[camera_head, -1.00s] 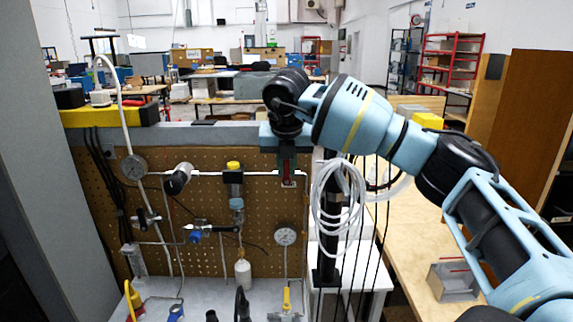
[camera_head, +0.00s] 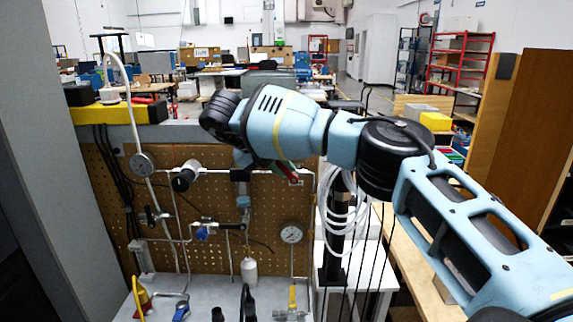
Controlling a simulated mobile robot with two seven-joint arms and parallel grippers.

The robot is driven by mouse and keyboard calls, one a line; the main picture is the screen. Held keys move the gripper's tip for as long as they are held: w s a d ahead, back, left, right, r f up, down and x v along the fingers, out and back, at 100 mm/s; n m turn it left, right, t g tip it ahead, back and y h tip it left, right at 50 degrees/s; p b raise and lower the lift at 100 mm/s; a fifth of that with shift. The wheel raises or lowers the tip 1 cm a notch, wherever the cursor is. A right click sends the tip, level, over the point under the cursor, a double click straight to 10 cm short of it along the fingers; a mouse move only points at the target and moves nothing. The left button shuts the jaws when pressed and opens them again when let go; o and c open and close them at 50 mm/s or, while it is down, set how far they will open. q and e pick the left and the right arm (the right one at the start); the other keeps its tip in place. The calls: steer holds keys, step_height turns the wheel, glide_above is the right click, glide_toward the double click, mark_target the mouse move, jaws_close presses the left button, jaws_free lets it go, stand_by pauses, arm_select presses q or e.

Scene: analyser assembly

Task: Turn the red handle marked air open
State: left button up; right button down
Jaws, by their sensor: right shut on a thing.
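The red handle (camera_head: 290,173) shows in the head view at the upper right of the pegboard, on the white pipe. It is slanted, and its upper left part is hidden behind my right wrist. My right gripper (camera_head: 272,164) is mostly hidden by my pale blue wrist, at the upper left end of the handle. It is shut on the handle. Any air label is too small to read. My left gripper is not in view.
The pegboard (camera_head: 119,217) carries pipes, a left gauge (camera_head: 141,163), a right gauge (camera_head: 291,234) and a blue-handled valve (camera_head: 202,233). Coiled white tubing (camera_head: 333,206) hangs at its right edge. A yellow valve handle (camera_head: 292,297) stands below.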

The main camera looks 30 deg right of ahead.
steer(key=f+g+h, duration=0.1)
steer(key=h, duration=0.1)
steer(key=a+n+g+h, duration=0.1)
steer(key=h, duration=0.2)
steer(key=w+f+n+g+h, duration=0.1)
steer(key=h, duration=0.1)
steer(key=shift+a+f+h, duration=0.2)
steer(key=shift+f+h, duration=0.1)
stand_by(0.3)
steer(key=c, duration=1.4)
jaws_free()
steer(key=shift+f+n, duration=0.15)
steer(key=shift+n, duration=0.15)
steer(key=shift+a, duration=0.1)
